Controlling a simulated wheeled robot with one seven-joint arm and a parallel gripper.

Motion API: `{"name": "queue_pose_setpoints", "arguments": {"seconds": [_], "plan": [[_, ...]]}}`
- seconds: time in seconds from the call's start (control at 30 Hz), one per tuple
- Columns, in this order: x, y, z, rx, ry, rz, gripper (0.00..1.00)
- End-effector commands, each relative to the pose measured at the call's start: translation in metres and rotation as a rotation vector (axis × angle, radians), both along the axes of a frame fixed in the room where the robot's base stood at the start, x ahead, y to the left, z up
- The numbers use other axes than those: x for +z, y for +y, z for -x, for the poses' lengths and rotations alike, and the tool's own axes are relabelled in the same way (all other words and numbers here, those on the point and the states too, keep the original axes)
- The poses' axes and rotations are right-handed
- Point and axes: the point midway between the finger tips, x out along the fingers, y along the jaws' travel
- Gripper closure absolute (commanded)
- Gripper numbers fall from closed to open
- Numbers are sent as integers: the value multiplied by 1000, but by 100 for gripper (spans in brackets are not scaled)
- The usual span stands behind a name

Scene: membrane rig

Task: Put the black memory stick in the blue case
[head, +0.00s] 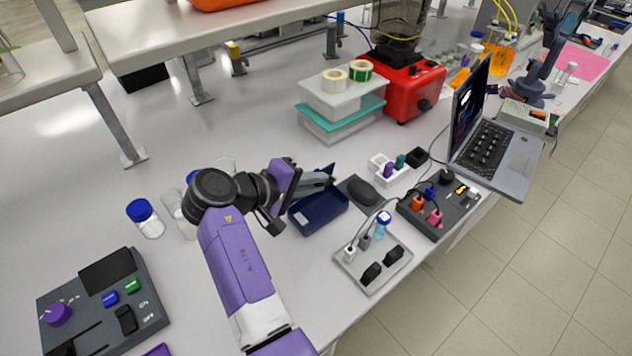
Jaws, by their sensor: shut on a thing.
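The blue case (320,214) is an open dark blue box on the bench, right of my forearm. My gripper (328,180) reaches in from the left above the back of the case.
A metal plate (345,270) with small plugs and a dark socket box (440,212) sit near the front edge. A laptop (495,150) stands at right. Blue-capped jars (145,218) stand left of my arm.

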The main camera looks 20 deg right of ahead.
Motion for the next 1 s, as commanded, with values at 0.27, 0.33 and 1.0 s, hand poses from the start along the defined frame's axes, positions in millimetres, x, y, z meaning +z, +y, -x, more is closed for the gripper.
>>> {"name": "queue_pose_setpoints", "arguments": {"seconds": [0.27, 0.33, 1.0], "plan": [[-15, 0, 0, -2, 1, -1, 100], [-21, 0, 0, -2, 2, -2, 100], [-73, -1, 0, -2, 0, -1, 100]]}}
